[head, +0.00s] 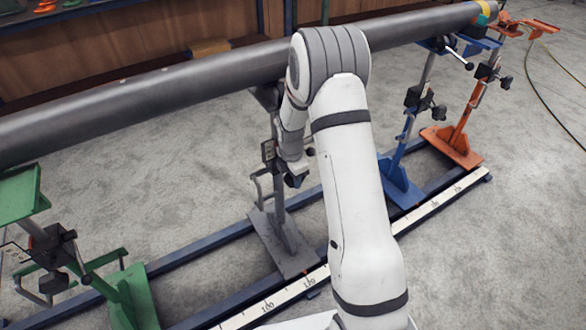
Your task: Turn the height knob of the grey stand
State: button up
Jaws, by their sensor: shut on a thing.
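The grey stand (279,195) is near the middle of the head view, its base plate on the floor rails and its top under the long pipe (150,100). My white arm comes down in front of it. My gripper (297,180) is at the stand's upright, beside the dark clamp block (268,151), and is shut on the height knob. The knob itself is hidden behind my gripper and wrist, so its turn angle cannot be seen.
A green stand (130,295) is at the left. A blue stand (400,185) and an orange stand (455,140) are at the right. A white scale strip (440,201) runs along the front rail. A cable (535,95) lies at the right. Open floor lies around the rails.

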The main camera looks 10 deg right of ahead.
jog(key=shift+s+y+p, duration=0.15)
jog(key=shift+y+p, duration=0.35)
jog(key=shift+p, duration=0.05)
jog(key=shift+f, duration=0.1)
jog(key=o, duration=1)
notch_tip(320, 180, up, 8)
jog(key=shift+p, duration=0.45)
